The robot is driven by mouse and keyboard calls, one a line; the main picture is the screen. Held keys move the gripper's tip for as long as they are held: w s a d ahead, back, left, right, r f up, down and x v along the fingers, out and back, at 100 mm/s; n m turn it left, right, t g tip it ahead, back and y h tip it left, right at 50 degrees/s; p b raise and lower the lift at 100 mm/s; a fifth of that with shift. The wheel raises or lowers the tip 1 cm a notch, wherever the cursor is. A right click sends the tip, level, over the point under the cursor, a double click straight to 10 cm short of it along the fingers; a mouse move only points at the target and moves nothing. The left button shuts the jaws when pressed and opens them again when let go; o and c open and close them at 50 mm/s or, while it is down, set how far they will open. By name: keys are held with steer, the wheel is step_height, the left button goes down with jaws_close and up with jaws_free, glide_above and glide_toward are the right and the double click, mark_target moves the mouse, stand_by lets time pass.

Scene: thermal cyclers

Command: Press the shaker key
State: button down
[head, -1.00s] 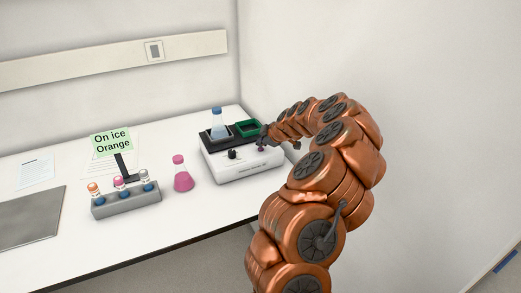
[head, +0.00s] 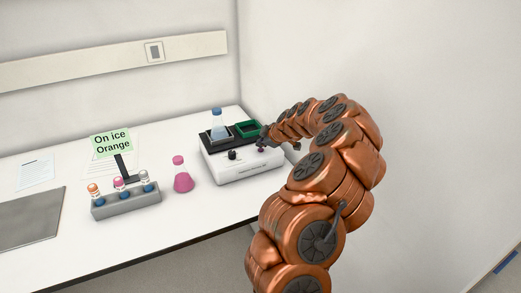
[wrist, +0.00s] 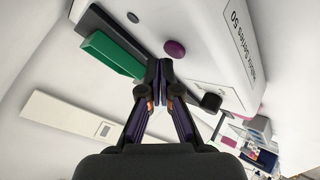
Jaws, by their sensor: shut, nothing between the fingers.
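The shaker (head: 243,171) is a white box with a dark top plate, at the far right end of the bench. Its purple key (head: 261,149) is on the front panel, to the right of a black knob (head: 232,155). In the wrist view the key (wrist: 174,49) is a purple oval just beyond my fingertips. My gripper (head: 264,139) is at the shaker's right side, close to the key. In the wrist view my gripper (wrist: 159,68) is shut and empty, fingertips together. I cannot tell whether the tips touch the panel.
On the shaker's top are a flask with blue liquid (head: 218,130) and a green tray (head: 247,129). A pink flask (head: 183,181) stands left of it. A grey rack (head: 127,206) with vials and a green sign (head: 111,143) are further left. A wall is at right.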

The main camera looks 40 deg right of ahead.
mark_target(262, 150)
steer(key=shift+f+b, duration=0.5)
steer(key=shift+b, duration=0.6)
steer(key=shift+r+b, duration=0.2)
steer(key=shift+b, duration=0.3)
steer(key=shift+r, duration=0.3)
steer(key=shift+r, duration=0.1)
steer(key=shift+r+b, duration=1.2)
steer(key=shift+r, duration=1.7)
